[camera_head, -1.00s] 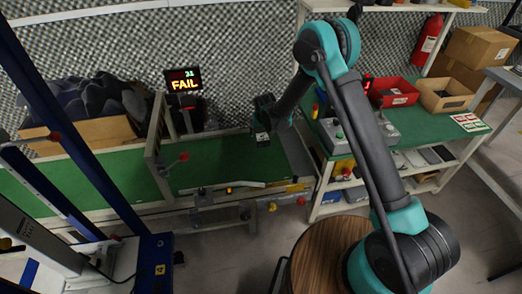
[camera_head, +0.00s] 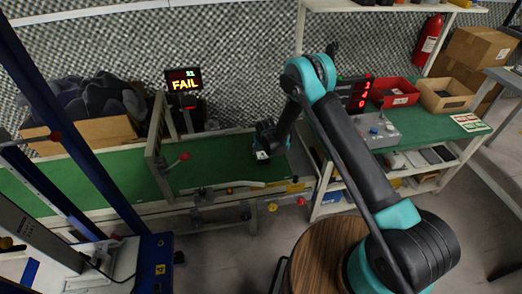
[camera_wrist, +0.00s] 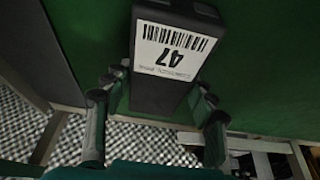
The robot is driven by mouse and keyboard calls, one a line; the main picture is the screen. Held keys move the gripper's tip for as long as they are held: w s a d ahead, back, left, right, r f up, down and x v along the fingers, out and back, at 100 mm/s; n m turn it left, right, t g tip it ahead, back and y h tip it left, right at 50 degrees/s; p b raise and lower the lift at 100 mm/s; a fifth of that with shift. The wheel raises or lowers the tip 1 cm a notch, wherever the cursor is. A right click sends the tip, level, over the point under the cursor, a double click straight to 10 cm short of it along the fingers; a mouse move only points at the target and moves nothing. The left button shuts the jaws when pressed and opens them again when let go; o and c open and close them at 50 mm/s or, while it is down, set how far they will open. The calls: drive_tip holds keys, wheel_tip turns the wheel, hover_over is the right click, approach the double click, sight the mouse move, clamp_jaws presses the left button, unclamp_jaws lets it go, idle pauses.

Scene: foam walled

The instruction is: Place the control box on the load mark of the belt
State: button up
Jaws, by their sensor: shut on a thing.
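My gripper (camera_head: 266,146) is over the right part of the green belt (camera_head: 215,170). In the wrist view my gripper (camera_wrist: 160,92) has its two fingers on either side of a dark control box (camera_wrist: 158,100), shut on it. The box has a white label with a barcode and the number 47. In the head view the control box (camera_head: 262,155) is small and dark with a pale patch, at or just above the belt; I cannot tell whether it touches. I cannot make out the load mark.
A frame (camera_head: 155,150) spans the belt to the left. A display (camera_head: 183,80) reading FAIL stands behind it. At right a green bench (camera_head: 430,128) holds a red bin (camera_head: 394,92), a cardboard-coloured bin (camera_head: 445,95) and a grey panel (camera_head: 378,130). A wooden round top (camera_head: 325,250) is in front.

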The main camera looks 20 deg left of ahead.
drive_tip(key=o, duration=1.4)
drive_tip(key=shift+f, duration=0.1)
drive_tip(key=shift+o, duration=0.2)
drive_tip(key=v, duration=1.2)
drive_tip(key=shift+r, duration=0.2)
